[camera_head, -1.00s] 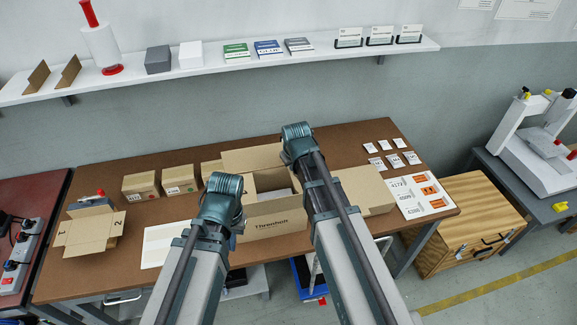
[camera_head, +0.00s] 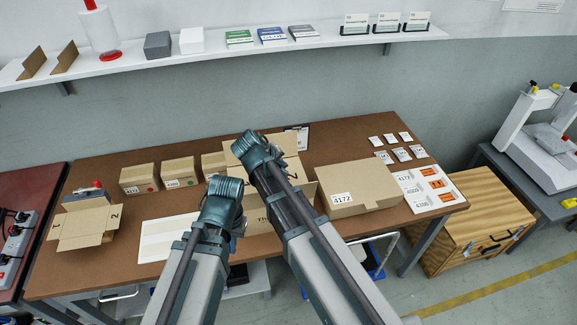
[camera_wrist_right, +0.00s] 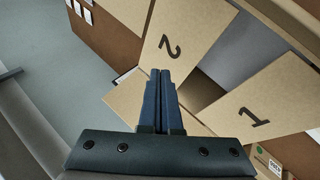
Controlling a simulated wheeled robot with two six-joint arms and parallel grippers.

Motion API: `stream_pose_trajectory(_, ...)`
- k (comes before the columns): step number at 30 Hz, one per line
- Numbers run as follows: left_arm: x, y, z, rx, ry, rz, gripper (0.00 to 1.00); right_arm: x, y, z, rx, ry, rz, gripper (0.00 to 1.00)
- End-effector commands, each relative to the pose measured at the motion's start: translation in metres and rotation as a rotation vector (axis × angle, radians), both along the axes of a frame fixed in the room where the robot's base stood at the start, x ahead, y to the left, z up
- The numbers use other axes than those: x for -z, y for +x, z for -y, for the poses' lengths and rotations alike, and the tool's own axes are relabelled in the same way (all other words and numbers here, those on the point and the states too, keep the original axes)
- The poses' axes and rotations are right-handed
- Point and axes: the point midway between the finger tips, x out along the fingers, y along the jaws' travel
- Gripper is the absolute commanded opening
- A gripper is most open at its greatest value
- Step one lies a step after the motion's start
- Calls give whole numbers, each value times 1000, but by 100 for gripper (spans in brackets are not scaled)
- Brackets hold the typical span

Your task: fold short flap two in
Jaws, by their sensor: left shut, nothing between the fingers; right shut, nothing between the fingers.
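The open carton (camera_head: 262,222) stands in the middle of the table, largely hidden by my arms in the head view. Short flap two (camera_head: 291,173), marked "2", shows just right of my right gripper (camera_head: 256,148). In the right wrist view, flap two (camera_wrist_right: 185,35) stands beyond the shut, empty right fingertips (camera_wrist_right: 160,78); contact cannot be told. Flap one (camera_wrist_right: 258,118), marked "1", lies to the right there, with the carton's opening between the flaps. My left gripper (camera_head: 223,188) is shut and empty in front of the carton's left side.
A closed carton labelled 4172 (camera_head: 360,188) stands close on the right. Small boxes (camera_head: 178,172) stand behind left, and another open carton (camera_head: 88,228) is at far left. A white sheet (camera_head: 165,238) lies left of my grippers. Label cards (camera_head: 430,188) lie at right.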

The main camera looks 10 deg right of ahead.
Motion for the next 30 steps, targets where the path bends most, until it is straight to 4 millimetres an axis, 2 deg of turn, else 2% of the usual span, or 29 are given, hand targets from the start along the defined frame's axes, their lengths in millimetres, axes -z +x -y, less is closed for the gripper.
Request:
stream_pose_trajectory(3,14,0,0,0,0,0,0,14,0,-9,0,2,-1,0)
stream_pose_trajectory(15,44,0,0,0,0,0,0,44,-1,-26,-1,4,-1,0)
stream_pose_trajectory(30,58,0,0,0,0,0,0,59,-2,-31,1,6,-3,0)
